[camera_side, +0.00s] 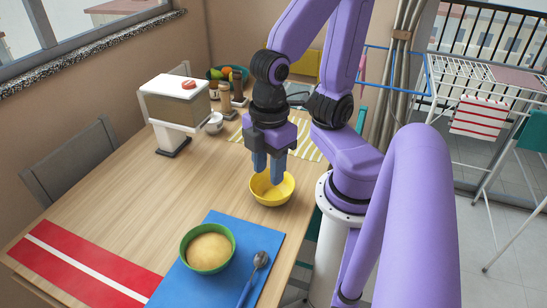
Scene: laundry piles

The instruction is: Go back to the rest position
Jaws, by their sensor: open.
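My gripper (268,170) points down, its two blue fingers just above or slightly inside the rim of a yellow bowl (272,198). The fingers stand a little apart and hold nothing that I can see. The bowl sits upright on the wooden table (130,195) near its right edge. The inside of the bowl is partly hidden by the fingers.
A green bowl (184,262) with tan contents and a spoon (259,262) lie on a blue mat (222,222). A red and white cloth (62,250) lies at front left. A dispenser (178,105), white cup (214,124) and grinders (225,103) stand behind. The table's left middle is clear.

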